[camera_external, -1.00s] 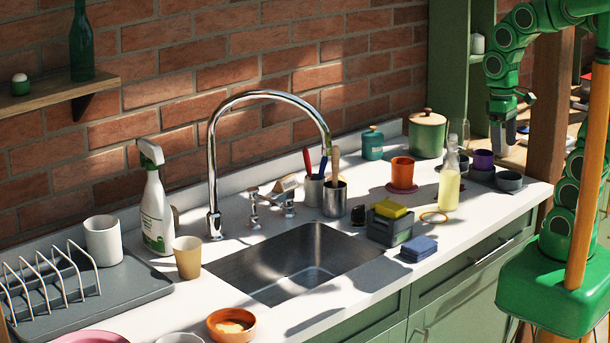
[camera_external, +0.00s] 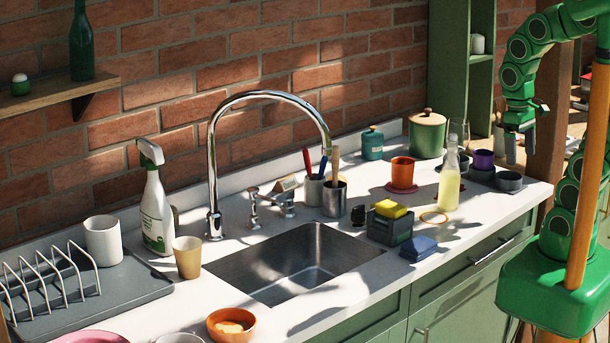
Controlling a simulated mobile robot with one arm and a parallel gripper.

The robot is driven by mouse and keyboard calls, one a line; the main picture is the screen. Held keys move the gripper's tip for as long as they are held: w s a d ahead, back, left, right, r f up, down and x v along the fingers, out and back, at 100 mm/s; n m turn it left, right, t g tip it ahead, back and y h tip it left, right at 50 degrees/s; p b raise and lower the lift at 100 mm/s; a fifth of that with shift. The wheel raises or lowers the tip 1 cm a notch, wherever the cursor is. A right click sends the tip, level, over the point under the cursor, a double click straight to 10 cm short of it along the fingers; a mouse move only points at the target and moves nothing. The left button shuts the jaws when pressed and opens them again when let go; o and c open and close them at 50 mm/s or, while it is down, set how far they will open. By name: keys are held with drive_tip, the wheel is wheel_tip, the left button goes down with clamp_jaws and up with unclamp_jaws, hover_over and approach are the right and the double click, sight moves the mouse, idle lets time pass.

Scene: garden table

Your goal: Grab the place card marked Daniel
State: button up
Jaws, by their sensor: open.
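No place card and no name Daniel can be made out in this view. My gripper (camera_external: 520,150) hangs at the upper right, pointing down, with its two fingers apart and nothing seen between them. It is above and beyond the right end of the white counter (camera_external: 480,215), in front of a brown wooden post. The wooden surface (camera_external: 575,122) behind it is partly hidden by the post and my arm, and the things on it are too small to tell.
An orange cup (camera_external: 402,172) and a green lidded pot (camera_external: 427,134) are farther left. A sink (camera_external: 300,262) and tall tap (camera_external: 213,185) fill the middle.

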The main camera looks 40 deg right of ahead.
drive_tip(key=w+a+r+n+t+y, duration=0.1)
drive_tip(key=w+a+r, duration=0.25)
drive_tip(key=w, duration=0.45)
drive_tip(key=w+a+r+t, duration=0.1)
drive_tip(key=w+a+r, duration=0.2)
drive_tip(key=w+a, duration=0.35)
drive_tip(key=n+t, duration=0.1)
drive_tip(key=t, duration=0.3)
hover_over(286, 183)
drive_tip(key=s+d, duration=0.2)
drive_tip(key=s, duration=0.1)
wheel_tip(286, 183, down, 12)
drive_tip(key=shift+x, duration=5.95)
drive_tip(key=shift+s, duration=0.15)
drive_tip(key=shift+c, duration=0.5)
drive_tip(key=c, duration=0.9)
